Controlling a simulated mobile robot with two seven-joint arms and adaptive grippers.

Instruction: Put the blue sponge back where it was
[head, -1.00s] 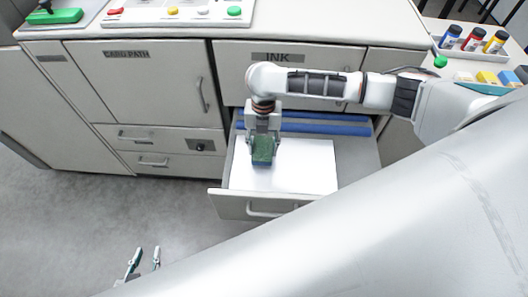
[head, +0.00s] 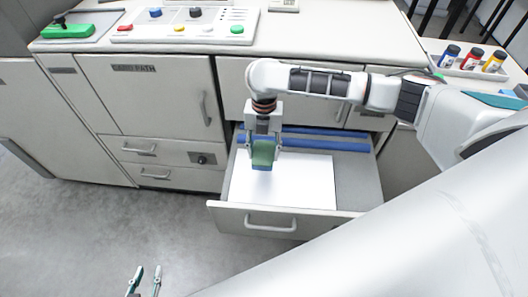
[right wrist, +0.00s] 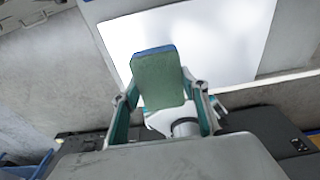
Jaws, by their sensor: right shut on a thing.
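The blue sponge (head: 262,163) has a green face and a blue edge. My right gripper (head: 264,148) is shut on it, one finger on each side, over the open drawer (head: 228,209). In the right wrist view the sponge (right wrist: 158,82) is between the fingers of the right gripper (right wrist: 165,105), in front of a white sheet (right wrist: 222,40). I cannot tell whether the sponge touches the sheet. My left gripper (head: 143,278) is open and empty at the bottom edge of the head view, over the floor.
Blue rolls (head: 315,141) lie at the back of the drawer. A counter with a control panel (head: 185,33) stands behind. At right, a rack (head: 462,67) holds several ink bottles. A teal tray (head: 495,100) is partly hidden by my right arm. Floor at left is clear.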

